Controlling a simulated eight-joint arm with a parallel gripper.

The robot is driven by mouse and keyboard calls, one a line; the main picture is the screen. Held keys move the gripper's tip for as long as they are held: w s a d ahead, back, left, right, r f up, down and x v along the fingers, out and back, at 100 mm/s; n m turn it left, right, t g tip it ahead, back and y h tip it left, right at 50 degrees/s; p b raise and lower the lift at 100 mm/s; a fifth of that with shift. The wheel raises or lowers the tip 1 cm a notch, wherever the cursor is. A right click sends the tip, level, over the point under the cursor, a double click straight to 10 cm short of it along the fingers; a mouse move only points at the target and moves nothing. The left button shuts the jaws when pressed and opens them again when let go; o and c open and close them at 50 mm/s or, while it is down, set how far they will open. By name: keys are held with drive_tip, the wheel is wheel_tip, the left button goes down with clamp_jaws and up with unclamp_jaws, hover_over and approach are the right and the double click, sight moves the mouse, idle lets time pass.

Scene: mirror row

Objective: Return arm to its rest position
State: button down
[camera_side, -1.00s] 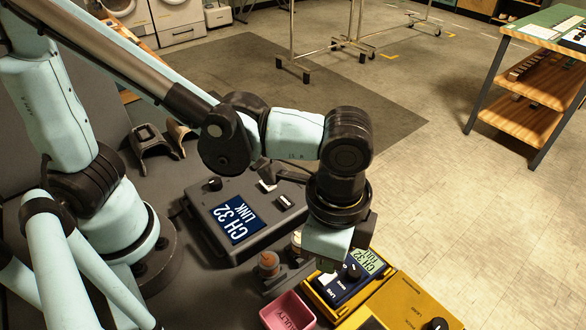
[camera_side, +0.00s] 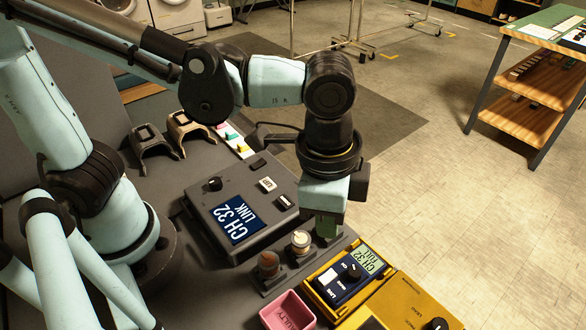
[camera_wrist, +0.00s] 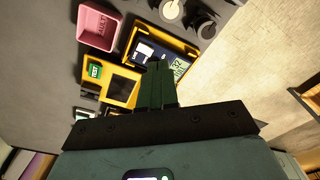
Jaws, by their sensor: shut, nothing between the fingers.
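My gripper (camera_side: 328,227) is shut and empty, pointing down over the back right edge of the dark work surface (camera_side: 150,205). In the side view it is behind the blue device and beside the grey box. In the wrist view my gripper's fingers (camera_wrist: 158,85) are together, with their tips overlapping the view of the blue device's lower edge. The blue device (camera_side: 341,278), with a knob and a screen reading CH 32 FULL, sits in a yellow holder (camera_side: 312,292). It also shows in the wrist view (camera_wrist: 146,50).
A grey box (camera_side: 245,215) with a CH 32 LINK screen stands left of my gripper. A pink bin (camera_side: 287,311) and a yellow unit (camera_side: 405,305) are at the front. Open floor lies right.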

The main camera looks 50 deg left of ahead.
drive_tip(key=w+a+r+n+t, duration=0.1)
drive_tip(key=a+n, duration=0.4)
drive_tip(key=a, duration=0.5)
drive_tip(key=w+a+r+n+t, duration=0.1)
drive_tip(key=w+a+n+t, duration=0.3)
drive_tip(key=a, duration=0.7)
drive_tip(key=shift+a+n+t+y, duration=0.15)
drive_tip(key=shift+n+t+y, duration=0.15)
drive_tip(key=shift+n+t, duration=0.45)
